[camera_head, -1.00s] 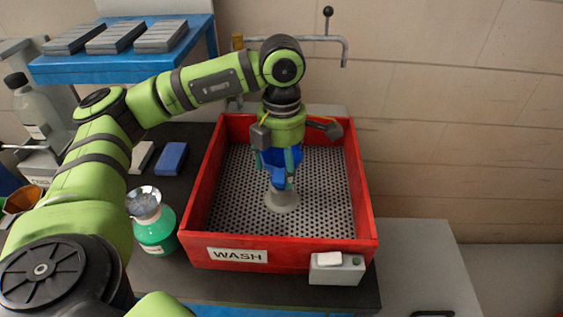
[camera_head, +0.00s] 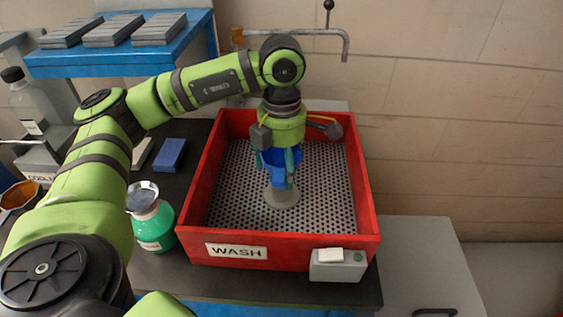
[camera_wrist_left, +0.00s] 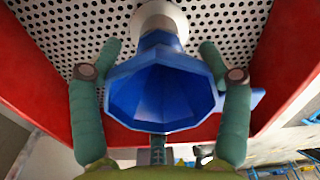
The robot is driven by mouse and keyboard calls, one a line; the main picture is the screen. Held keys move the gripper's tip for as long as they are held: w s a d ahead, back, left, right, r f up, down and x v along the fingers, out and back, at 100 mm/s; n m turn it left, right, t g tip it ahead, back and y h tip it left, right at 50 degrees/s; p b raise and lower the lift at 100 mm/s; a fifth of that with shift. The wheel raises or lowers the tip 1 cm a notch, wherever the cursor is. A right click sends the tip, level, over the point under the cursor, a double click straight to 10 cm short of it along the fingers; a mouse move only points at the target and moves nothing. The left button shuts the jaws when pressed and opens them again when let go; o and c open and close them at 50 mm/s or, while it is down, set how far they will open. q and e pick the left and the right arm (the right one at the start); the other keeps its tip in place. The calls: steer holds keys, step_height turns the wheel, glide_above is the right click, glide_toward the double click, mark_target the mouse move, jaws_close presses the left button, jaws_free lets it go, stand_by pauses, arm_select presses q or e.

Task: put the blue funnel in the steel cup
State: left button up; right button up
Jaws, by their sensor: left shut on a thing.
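The blue funnel (camera_head: 279,172) is held in my left gripper (camera_head: 284,168) over the perforated floor of the red wash tray (camera_head: 190,200). In the left wrist view, the funnel (camera_wrist_left: 165,90) has its wide mouth towards the camera, between the two teal fingers of the gripper (camera_wrist_left: 158,75). The steel cup (camera_head: 283,198) stands on the tray floor directly below the funnel; its pale rim also shows in the wrist view (camera_wrist_left: 155,12). The narrow end of the funnel is at the cup; I cannot tell how far inside it is. My right gripper is out of view.
A green bottle (camera_head: 153,226) stands left of the tray. A blue block (camera_head: 169,154) lies behind it. A blue shelf (camera_head: 120,58) with grey blocks is at the back left. A bent pipe (camera_head: 330,33) hangs behind the tray. Much of the tray floor is bare.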

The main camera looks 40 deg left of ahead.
arm_select(q)
steer(key=shift+f+b, duration=0.2)
steer(key=shift+b, duration=0.1)
stand_by(0.4)
steer(key=o, duration=1.1)
steer(key=shift+r, duration=0.15)
step_height(320, 180, up, 12)
steer(key=shift+w+f, duration=0.1)
